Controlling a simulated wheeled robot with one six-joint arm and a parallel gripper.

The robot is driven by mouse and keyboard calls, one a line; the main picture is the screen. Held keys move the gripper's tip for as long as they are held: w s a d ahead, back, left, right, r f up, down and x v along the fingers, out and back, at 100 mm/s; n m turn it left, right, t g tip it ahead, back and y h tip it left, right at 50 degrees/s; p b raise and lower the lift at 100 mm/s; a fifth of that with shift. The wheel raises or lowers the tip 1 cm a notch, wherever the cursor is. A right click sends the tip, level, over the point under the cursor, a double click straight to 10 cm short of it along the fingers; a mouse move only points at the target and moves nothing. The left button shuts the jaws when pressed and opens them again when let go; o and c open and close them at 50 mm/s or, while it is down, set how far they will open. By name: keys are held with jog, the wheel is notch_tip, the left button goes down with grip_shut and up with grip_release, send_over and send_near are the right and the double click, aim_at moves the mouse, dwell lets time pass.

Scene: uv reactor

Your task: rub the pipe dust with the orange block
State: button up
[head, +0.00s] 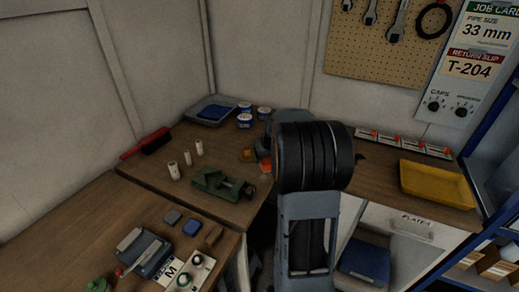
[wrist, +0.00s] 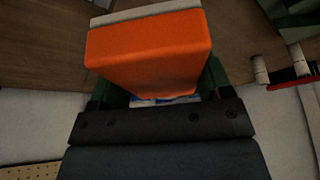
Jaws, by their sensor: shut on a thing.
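The orange block (wrist: 150,50) is held between the jaws of my gripper (wrist: 158,88) in the wrist view. Its orange shows small beside my arm in the head view (head: 265,168). A pale strip (wrist: 145,15) lies along the block's far edge; I cannot tell whether it is part of the block or a thing behind it. Short white pipe pieces (head: 173,170) stand on the bench left of my gripper. I cannot make out the pipe dust in either view.
A red brush (head: 155,140) lies at the back left of the wooden bench. Blue-and-white tubs (head: 244,120) stand behind my gripper. A yellow tray (head: 437,183) is on the right. Small pads (head: 191,228) and a grey-blue device (head: 145,252) occupy the front left bench.

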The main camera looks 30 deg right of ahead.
aim_at(265, 175)
jog(key=shift+w+f, duration=0.15)
jog(key=shift+f, duration=0.15)
jog(key=shift+f+b, duration=0.6)
jog(key=shift+b, duration=0.05)
jog(key=shift+f+b, duration=1.35)
jog(key=shift+f, duration=0.7)
jog(key=shift+f+b, duration=0.85)
jog(key=shift+f, duration=0.15)
jog(key=shift+s+a+r+b, duration=0.1)
jog(key=shift+s+a, duration=0.25)
jog(key=shift+a, duration=0.2)
jog(key=shift+s+a+b, duration=0.1)
jog(key=shift+s+a, duration=0.3)
jog(key=shift+a, duration=0.2)
jog(key=shift+s+a+r+b, duration=0.1)
jog(key=shift+s+a, duration=0.25)
jog(key=shift+a, duration=0.2)
jog(key=shift+f, duration=0.25)
jog(key=shift+w+d, duration=0.5)
jog(key=shift+d, duration=0.35)
jog(key=shift+w+d, duration=0.45)
jog(key=shift+d, duration=0.35)
